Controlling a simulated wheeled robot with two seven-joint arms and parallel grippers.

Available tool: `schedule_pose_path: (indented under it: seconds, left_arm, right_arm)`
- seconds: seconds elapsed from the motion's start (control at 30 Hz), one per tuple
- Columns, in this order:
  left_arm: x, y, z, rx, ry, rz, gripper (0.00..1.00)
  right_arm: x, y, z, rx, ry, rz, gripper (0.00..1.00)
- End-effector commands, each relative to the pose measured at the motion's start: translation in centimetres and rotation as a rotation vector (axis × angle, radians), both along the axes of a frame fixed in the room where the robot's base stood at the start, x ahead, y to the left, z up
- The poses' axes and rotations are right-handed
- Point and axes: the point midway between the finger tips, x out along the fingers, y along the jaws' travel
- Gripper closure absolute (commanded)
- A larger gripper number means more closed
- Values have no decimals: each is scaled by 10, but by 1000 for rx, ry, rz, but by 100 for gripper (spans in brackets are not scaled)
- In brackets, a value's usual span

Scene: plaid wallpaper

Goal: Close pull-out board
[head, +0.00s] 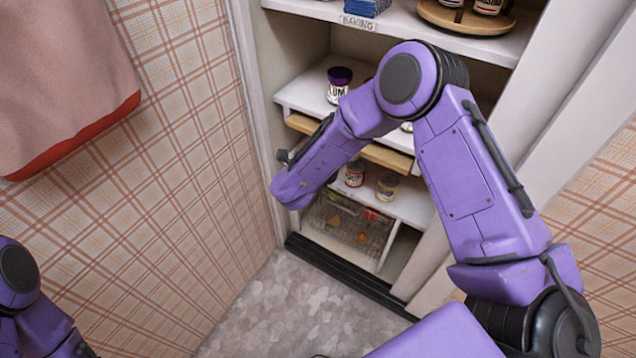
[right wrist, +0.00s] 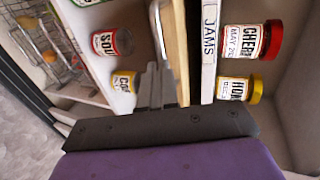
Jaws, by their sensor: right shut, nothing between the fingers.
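The pull-out board (head: 388,157) is a light wooden slab under the middle shelf of the pantry in the head view. It juts out from beneath the shelf, and my right arm crosses in front of its middle. In the right wrist view the board (right wrist: 181,55) is a tan strip, with a grey metal bar beside it that looks like a handle (right wrist: 159,28). My right gripper (right wrist: 154,70) is shut and empty, its fingertips close beside the board; I cannot tell whether they touch. My left arm shows at the lower left of the head view, its gripper out of frame.
Jars stand on the shelf above the board, including a honey jar (right wrist: 238,90). Cans (right wrist: 111,43) stand on the shelf below, above a wire basket (head: 345,222). The pantry frame and plaid walls bound the space; the grey floor (head: 300,310) is clear.

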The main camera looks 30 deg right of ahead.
Motion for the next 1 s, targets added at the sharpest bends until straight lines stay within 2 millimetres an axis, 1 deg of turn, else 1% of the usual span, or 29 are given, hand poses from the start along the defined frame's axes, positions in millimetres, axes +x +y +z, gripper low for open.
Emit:
schedule_pose_path:
  seconds: [0.03,0.2,0.3,0.4,0.63,0.9,1.0]
  left_arm:
    - [0,0,-4,0,0,0,0]
    - [0,0,-9,0,0,0,0]
    - [0,0,-11,0,0,0,0]
    - [0,0,-12,0,0,0,0]
    - [0,0,-12,0,0,0,0]
    - [0,0,-12,0,0,0,0]
    - [0,0,-12,0,0,0,0]
  right_arm:
    - [6,-12,-2,0,-2,-3,100]
    - [23,-41,-1,0,-2,-4,100]
    - [30,-52,-1,0,0,-2,100]
    - [34,-59,-1,0,0,-1,100]
    - [38,-64,0,-1,-1,-1,100]
    - [38,-65,1,-2,-3,-3,100]
    - [36,-61,0,-2,-2,-1,100]
